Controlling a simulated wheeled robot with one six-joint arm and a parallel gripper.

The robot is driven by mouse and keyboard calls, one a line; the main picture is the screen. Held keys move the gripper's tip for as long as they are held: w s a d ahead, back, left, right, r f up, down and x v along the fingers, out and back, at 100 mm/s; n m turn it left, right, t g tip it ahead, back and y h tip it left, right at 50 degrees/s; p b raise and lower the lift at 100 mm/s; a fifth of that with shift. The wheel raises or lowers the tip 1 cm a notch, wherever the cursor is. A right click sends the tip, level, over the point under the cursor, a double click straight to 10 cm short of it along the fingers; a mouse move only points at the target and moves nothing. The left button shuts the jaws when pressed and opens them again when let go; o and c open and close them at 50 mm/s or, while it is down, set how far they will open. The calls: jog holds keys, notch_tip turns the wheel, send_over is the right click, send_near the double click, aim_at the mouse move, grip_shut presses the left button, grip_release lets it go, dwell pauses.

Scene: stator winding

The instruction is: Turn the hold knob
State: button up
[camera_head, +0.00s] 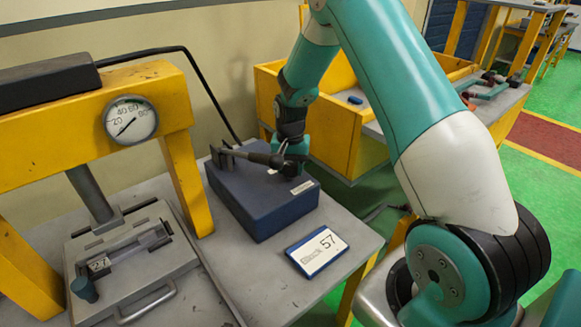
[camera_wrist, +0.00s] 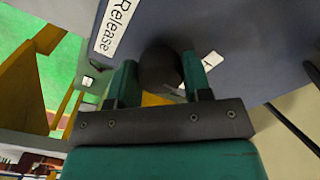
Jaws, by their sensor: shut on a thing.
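The blue control box (camera_head: 255,205) stands on the grey table, with a white label (camera_head: 303,187) on its top. My gripper (camera_head: 290,165) is at the right part of the box top. In the wrist view my gripper (camera_wrist: 158,72) has its two teal fingers on either side of a dark round knob (camera_wrist: 160,58) and is shut on it. A label reading "Release" (camera_wrist: 113,26) lies beside the knob, and another white label (camera_wrist: 213,62) is partly hidden by a finger. The knob's turn angle cannot be made out.
A dark lever (camera_head: 250,154) rises from the box close to my gripper. A yellow press with a round gauge (camera_head: 130,120) stands at left. A yellow bin (camera_head: 335,125) is behind.

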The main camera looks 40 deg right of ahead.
jog(key=shift+w+r, duration=0.1)
jog(key=o, duration=0.9)
